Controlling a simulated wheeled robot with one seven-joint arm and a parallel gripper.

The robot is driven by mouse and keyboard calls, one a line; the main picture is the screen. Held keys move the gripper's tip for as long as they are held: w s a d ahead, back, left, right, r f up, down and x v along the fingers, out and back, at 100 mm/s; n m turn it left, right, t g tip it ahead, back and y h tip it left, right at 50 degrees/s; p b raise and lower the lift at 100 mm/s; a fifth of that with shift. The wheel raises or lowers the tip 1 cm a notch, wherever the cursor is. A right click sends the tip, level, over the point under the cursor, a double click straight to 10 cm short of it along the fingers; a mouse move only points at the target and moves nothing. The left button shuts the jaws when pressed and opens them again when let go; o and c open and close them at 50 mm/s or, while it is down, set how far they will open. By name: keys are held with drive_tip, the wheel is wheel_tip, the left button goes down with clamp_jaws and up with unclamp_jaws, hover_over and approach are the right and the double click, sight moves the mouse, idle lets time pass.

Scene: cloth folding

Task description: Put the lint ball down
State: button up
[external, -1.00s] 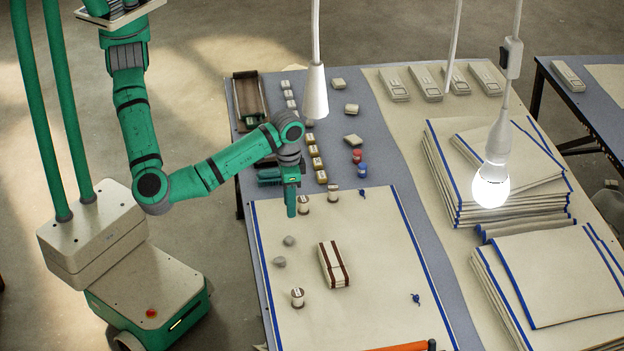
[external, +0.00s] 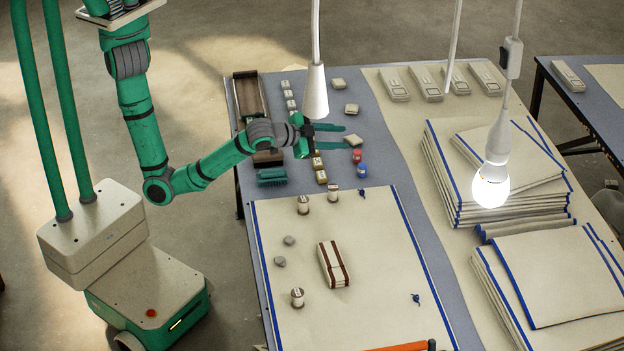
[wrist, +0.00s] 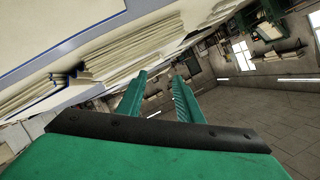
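Two small grey lint balls, an upper one (external: 289,240) and a lower one (external: 279,262), lie on the left part of the cream cloth (external: 370,240) with blue edges. My gripper (external: 347,139) is up and to the right of them in the external view, held sideways with its fingers pointing right. Its two green fingers are apart, with no lint ball between them. The wrist view shows the same spread fingers (wrist: 159,78) with nothing held. No lint ball is seen in the wrist view.
A striped block (external: 333,264) and several small spools, including a near one (external: 297,297), stand on the cloth. A green brush (external: 272,177) lies above its left corner. Stacked cloths (external: 490,170) lie right, and a lit bulb (external: 491,188) hangs there.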

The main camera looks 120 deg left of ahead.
drive_tip(key=s+d+f+m+t+h, duration=0.4)
drive_tip(key=s+d+f+h, duration=0.15)
drive_tip(key=s+d, duration=0.35)
drive_tip(key=s+d+f+m+t+h, duration=0.4)
drive_tip(key=s+d+f+m, duration=0.15)
drive_tip(key=d, duration=0.55)
drive_tip(key=s+d+r+n+h, duration=0.3)
drive_tip(key=s+d+n, duration=0.2)
drive_tip(key=s+d, duration=0.9)
drive_tip(key=s, duration=0.4)
drive_tip(key=shift+s+d, duration=0.25)
drive_tip(key=shift+d, duration=0.05)
